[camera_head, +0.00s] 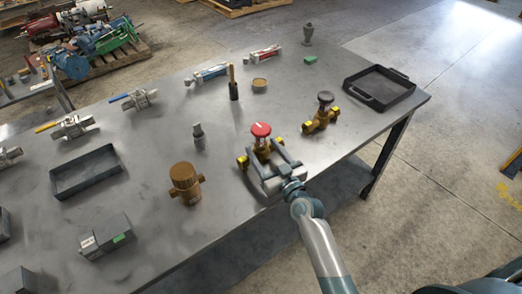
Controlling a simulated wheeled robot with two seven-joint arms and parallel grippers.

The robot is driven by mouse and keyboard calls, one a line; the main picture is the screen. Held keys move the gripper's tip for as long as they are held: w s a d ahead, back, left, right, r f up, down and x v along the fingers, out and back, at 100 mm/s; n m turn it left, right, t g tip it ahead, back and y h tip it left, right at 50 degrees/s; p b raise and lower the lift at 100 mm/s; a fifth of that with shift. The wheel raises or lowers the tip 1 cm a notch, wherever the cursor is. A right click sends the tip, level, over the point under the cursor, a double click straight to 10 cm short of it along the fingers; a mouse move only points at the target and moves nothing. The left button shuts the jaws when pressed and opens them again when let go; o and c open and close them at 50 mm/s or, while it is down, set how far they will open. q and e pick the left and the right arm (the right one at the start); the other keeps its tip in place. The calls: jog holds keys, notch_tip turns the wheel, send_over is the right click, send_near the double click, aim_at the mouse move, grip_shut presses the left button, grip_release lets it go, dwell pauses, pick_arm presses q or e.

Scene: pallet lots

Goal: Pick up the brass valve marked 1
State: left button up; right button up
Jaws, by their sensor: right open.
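A brass valve with a red handwheel (261,130) stands on the grey metal table, near its front edge. A second brass valve with a dark handwheel (325,97) stands to its right, further along the table. No number is readable on either valve, so I cannot tell which is marked 1. My right gripper (265,157) is open at the red-wheeled valve, with its fingers spread on either side of the body. The fingers hide part of that body, and I cannot tell whether they touch it. My left gripper is not in view.
A round brass fitting (184,181) stands left of my right gripper. A black tray (379,88) lies at the table's right end, and another tray (86,172) at left. A grey box (104,237) sits near the front. The table's front edge is close to my right arm.

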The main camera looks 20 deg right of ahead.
aim_at(265, 146)
grip_shut()
jog(key=shift+r, duration=0.1)
dwell(0.3)
jog(key=shift+r, duration=0.1)
jog(key=shift+r, duration=0.5)
notch_tip(265, 146, up, 3)
jog(key=shift+w+d+r, duration=0.1)
jog(key=shift+w+d, duration=0.05)
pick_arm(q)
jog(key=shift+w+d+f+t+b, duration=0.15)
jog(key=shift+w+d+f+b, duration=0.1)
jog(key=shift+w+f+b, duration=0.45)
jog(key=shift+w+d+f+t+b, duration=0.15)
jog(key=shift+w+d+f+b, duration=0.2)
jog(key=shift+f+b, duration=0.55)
pick_arm(e)
jog(key=w+d+r, duration=0.5)
jog(key=d+r, duration=0.1)
jog(key=d, duration=0.3)
jog(key=shift+w+d+r, duration=0.3)
jog(key=shift+w, duration=0.1)
